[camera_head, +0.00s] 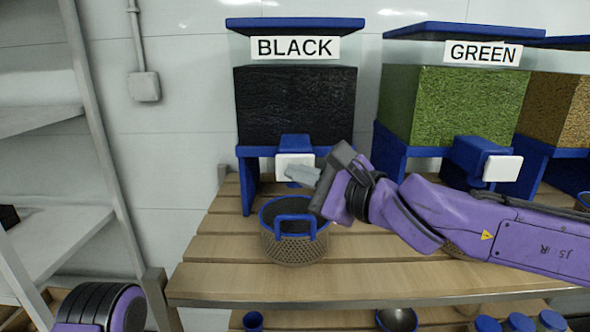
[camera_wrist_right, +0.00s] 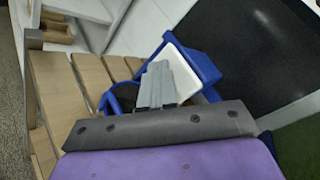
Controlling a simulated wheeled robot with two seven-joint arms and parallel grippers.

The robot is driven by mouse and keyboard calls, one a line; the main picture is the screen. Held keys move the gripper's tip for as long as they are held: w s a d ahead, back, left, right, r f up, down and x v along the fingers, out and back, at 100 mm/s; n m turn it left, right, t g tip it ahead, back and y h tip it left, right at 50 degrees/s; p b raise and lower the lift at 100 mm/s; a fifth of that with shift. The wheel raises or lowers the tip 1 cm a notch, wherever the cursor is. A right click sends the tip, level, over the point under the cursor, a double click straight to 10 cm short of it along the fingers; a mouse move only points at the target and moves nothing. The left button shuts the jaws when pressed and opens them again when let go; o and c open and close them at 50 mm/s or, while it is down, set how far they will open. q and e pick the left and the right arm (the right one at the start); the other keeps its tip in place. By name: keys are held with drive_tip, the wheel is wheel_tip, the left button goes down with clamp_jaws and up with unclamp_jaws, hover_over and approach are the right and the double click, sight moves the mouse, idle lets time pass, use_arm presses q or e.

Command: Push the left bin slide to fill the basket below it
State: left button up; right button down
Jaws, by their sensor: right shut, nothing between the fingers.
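The left bin (camera_head: 296,105), labelled BLACK, holds dark material and stands on a blue stand. Its slide has a white front plate (camera_head: 293,166) in a blue housing and also shows in the wrist view (camera_wrist_right: 190,75). A mesh basket (camera_head: 293,247) with a blue rim and handle stands on the wooden table below it, dark inside. My right gripper (camera_head: 291,174) is shut and empty, its fingertips at the white plate. In the right wrist view the fingers (camera_wrist_right: 160,70) overlap the plate; I cannot tell if they touch it. My left arm shows at the lower left, its gripper out of frame.
A GREEN bin (camera_head: 453,105) with its own slide (camera_head: 502,168) stands to the right, behind my right arm, with a brown-filled bin (camera_head: 560,110) beyond. The slatted table (camera_head: 230,282) is clear left of the basket. A grey shelf (camera_head: 60,240) stands at the left.

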drive_tip(key=shift+w, duration=0.5)
idle(0.3)
drive_tip(key=shift+s, duration=1.4)
drive_tip(key=shift+f+b, duration=0.1)
drive_tip(key=shift+b, duration=0.2)
drive_tip(key=s, duration=0.5)
drive_tip(key=shift+b, duration=0.35)
